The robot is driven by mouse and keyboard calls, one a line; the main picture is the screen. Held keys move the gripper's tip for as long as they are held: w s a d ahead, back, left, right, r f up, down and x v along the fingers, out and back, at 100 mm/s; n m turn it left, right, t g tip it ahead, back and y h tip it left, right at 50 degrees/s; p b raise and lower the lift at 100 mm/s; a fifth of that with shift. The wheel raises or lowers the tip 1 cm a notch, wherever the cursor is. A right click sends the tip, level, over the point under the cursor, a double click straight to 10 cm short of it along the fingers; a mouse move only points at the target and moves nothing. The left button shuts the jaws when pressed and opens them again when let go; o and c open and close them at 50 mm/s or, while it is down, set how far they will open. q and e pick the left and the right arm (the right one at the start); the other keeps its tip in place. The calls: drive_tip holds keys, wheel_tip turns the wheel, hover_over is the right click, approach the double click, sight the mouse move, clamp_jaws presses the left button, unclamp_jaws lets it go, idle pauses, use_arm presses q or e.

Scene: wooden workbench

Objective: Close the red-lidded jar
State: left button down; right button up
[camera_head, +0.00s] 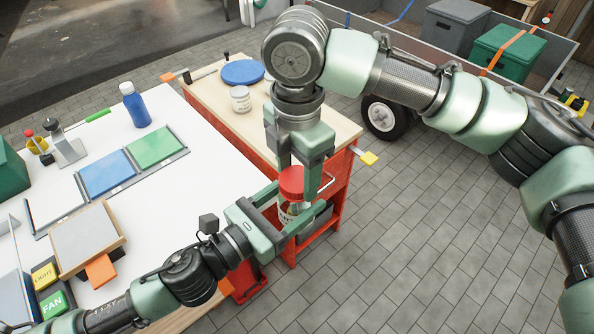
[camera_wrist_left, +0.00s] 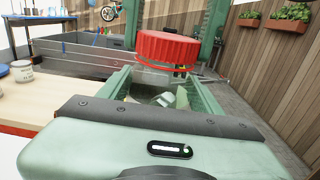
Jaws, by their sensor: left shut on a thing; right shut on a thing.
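The red lid (camera_head: 291,181) is between the fingers of my right gripper (camera_head: 300,184), which points down and is shut on it. The jar (camera_head: 287,213) is below the lid, held by my left gripper (camera_head: 293,208), which is shut on it from the left. Fingers and lid hide much of the jar in the head view. In the left wrist view the lid (camera_wrist_left: 167,47) is above the clear jar (camera_wrist_left: 160,88), between my left gripper's fingers. I cannot tell whether the lid is seated on the rim.
A small red-sided bench with a wooden top (camera_head: 265,131) bears a second jar (camera_head: 240,103) and a blue disc (camera_head: 243,72). The white table (camera_head: 165,185) at left has a blue bottle (camera_head: 135,107) and coloured panels (camera_head: 106,174). Paved floor (camera_head: 425,220) is clear at right.

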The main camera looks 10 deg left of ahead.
drive_tip(key=m, duration=0.4)
drive_tip(key=shift+m, duration=0.3)
drive_tip(key=m, duration=0.4)
drive_tip(key=shift+m, duration=0.3)
drive_tip(key=m, duration=0.6)
drive_tip(key=shift+m, duration=0.4)
drive_tip(key=m, duration=0.6)
drive_tip(key=shift+m, duration=0.4)
drive_tip(key=m, duration=0.6)
drive_tip(key=shift+m, duration=0.4)
drive_tip(key=o, duration=1.6)
wheel_tip(320, 180, up, 12)
drive_tip(key=shift+f, duration=0.1)
